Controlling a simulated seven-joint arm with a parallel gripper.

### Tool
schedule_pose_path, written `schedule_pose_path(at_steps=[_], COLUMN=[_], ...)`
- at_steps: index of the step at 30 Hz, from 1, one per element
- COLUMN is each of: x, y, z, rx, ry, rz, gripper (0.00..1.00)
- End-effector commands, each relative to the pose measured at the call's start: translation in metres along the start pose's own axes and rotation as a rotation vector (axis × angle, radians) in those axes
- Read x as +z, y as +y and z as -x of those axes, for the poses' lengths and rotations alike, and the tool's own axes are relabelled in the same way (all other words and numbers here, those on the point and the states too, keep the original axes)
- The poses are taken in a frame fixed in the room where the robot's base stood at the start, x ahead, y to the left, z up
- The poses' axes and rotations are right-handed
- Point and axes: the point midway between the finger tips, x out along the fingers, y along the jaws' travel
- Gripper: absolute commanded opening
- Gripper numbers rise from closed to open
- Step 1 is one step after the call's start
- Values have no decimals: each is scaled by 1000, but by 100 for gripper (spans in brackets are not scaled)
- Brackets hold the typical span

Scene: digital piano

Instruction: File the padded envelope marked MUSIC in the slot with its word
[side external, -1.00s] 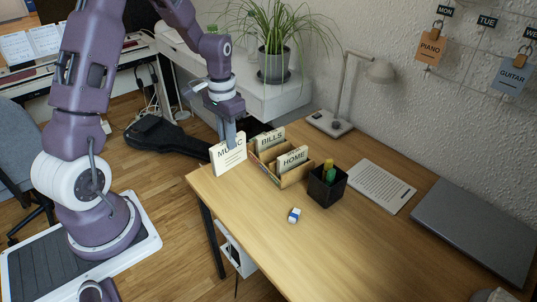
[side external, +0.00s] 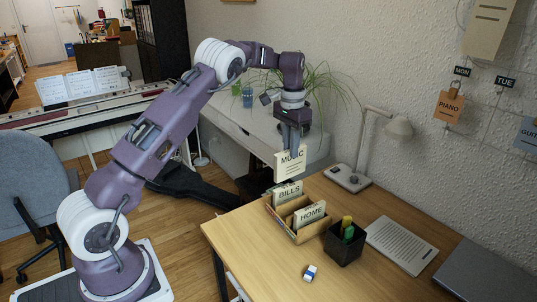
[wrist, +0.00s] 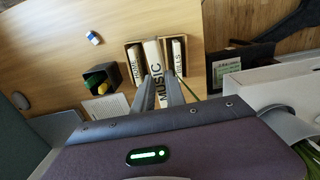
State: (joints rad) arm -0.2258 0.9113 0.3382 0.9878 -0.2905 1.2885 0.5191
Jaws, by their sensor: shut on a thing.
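The cream padded envelope marked MUSIC (side external: 290,167) hangs upright in my gripper (side external: 293,148), which is shut on its top edge. In the side view it is held above the wooden sorter (side external: 281,224), clear of it and toward its far end. The sorter stands on the desk and holds the BILLS envelope (side external: 288,193) and the HOME envelope (side external: 310,214). In the wrist view the MUSIC envelope (wrist: 154,58) appears between HOME (wrist: 137,62) and BILLS (wrist: 178,54), over the middle of the sorter. The slot labels cannot be read.
A black pen cup (side external: 345,244) stands close to the sorter's right. An eraser (side external: 310,272) lies in front. A desk lamp (side external: 350,179), a printed sheet (side external: 402,246) and a laptop (side external: 490,268) are farther right. A plant (side external: 333,85) stands behind my gripper.

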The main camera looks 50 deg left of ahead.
Motion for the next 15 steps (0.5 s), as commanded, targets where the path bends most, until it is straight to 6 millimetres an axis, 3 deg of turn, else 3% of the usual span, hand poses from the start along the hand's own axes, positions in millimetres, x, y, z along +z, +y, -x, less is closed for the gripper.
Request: schedule_pose_path(at_steps=[5, 11, 15], x=[-27, -26, -27], y=[19, 20, 19], z=[-4, -41, -54], rx=[-15, -12, -13], ry=[-3, -5, -2], rz=[-91, -93, -92], gripper=[0, 0, 0])
